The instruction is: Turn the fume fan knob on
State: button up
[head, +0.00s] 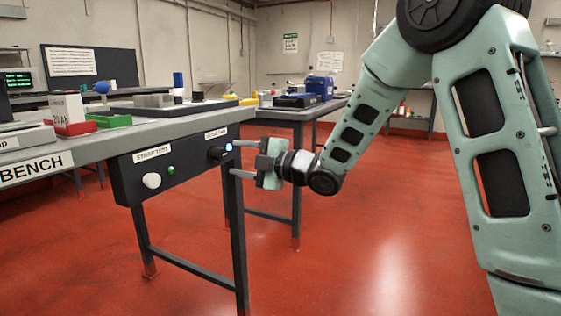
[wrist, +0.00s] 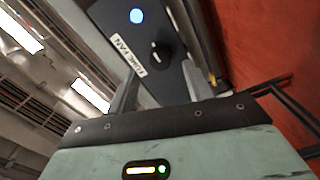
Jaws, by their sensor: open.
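The fume fan knob (head: 214,153) is a small dark knob on the black panel (head: 190,165) under the bench's front edge. In the wrist view the knob (wrist: 159,51) has a pale pointer mark and sits beside the "FUME FAN" label (wrist: 127,55). A round light (wrist: 136,16) on the panel glows blue; it also shows in the head view (head: 228,146). My gripper (head: 235,158) is open and empty, its fingers pointing at the panel's right end. In the wrist view the knob lies ahead, between and beyond the fingertips (wrist: 160,78); no contact is visible.
A white knob (head: 152,180) and a green light (head: 170,170) sit further left on the panel. The bench (head: 170,120) overhangs the panel, with a dark leg (head: 236,230) below its right end. A second table (head: 300,113) stands behind. The red floor at right is clear.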

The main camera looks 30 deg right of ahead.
jog(key=p+v, duration=0.1)
jog(key=v, duration=1.1)
jog(key=shift+p, duration=0.4)
jog(key=shift+s, duration=0.1)
jog(key=s+a+f+m+g+h, duration=0.45)
jog(key=a+f+m+h, duration=0.35)
jog(key=a, duration=0.3)
jog(key=s+a+f+m+g+h, duration=0.1)
jog(key=s+a+m+g, duration=0.15)
jog(key=s, duration=0.55)
jog(key=s+a+f+m+g, duration=0.15)
jog(key=s+g, duration=0.25)
jog(key=s, duration=0.4)
jog(key=s+a+f+m+g+h, duration=0.15)
jog(key=s+g, duration=0.25)
jog(key=s, duration=0.4)
notch_tip(320, 180, up, 36)
jog(key=p, duration=3.5)
jog(key=shift+m+p, duration=0.35)
jog(key=shift+f+y, duration=0.15)
jog(key=shift+y, duration=0.1)
